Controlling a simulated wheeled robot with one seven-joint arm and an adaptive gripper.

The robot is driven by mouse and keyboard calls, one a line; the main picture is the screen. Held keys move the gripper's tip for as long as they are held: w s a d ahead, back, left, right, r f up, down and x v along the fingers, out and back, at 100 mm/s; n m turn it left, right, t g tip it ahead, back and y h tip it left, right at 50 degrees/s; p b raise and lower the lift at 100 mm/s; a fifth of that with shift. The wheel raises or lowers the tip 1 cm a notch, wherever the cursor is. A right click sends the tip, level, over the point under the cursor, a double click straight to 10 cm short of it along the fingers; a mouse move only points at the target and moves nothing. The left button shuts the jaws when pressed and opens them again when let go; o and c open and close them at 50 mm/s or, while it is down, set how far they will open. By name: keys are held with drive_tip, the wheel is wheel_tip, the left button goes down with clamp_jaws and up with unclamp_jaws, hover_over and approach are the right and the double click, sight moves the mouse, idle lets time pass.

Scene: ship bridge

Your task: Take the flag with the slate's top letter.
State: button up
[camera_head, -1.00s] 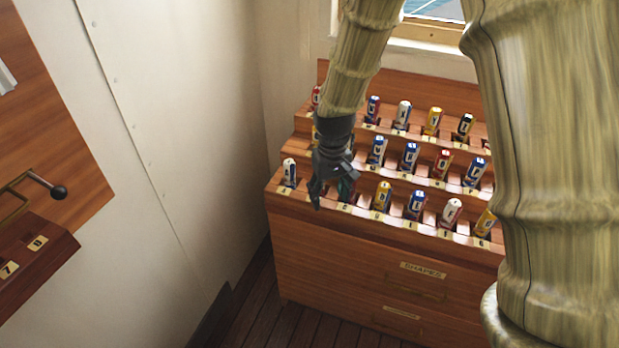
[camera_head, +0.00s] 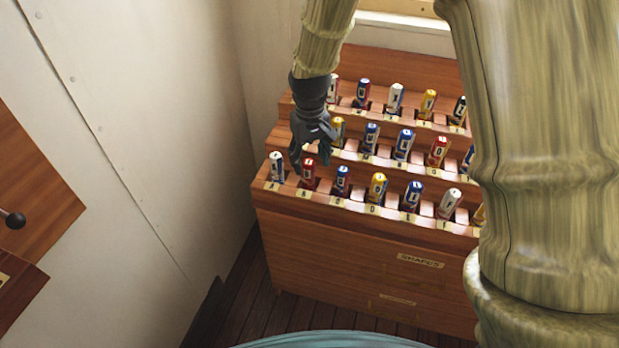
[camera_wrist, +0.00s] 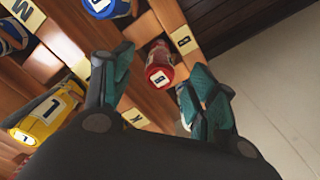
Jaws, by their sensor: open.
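A stepped wooden rack (camera_head: 345,230) holds rolled flags in rows, each in a lettered slot. The slate is not in view. My gripper (camera_head: 305,163) is open above the left end of the front row. A red flag (camera_head: 308,174) stands just below its fingertips. In the wrist view this red flag (camera_wrist: 160,66) shows between the two open fingers (camera_wrist: 152,90), not gripped. Its slot label (camera_wrist: 185,40) appears to read B. A white and blue flag (camera_head: 277,167) stands left of it and a blue flag (camera_head: 342,181) right of it.
A yellow flag (camera_head: 337,130) stands close behind my gripper in the middle row; it also shows beside the left finger (camera_wrist: 45,112). A pale wall (camera_head: 160,120) rises left of the rack. My arm hides the rack's right end.

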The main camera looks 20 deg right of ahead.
sight(309, 171)
drive_tip(key=shift+w+a+f+p, duration=0.1)
drive_tip(key=shift+w+f+p, duration=0.1)
drive_tip(key=shift+f, duration=1.1)
drive_tip(key=shift+w+f+p, duration=0.1)
drive_tip(key=shift+f+p, duration=0.1)
drive_tip(key=shift+f, duration=1.1)
drive_tip(key=shift+s, duration=0.1)
drive_tip(key=shift+c, duration=0.2)
drive_tip(key=c, duration=1.1)
drive_tip(key=shift+r, duration=0.1)
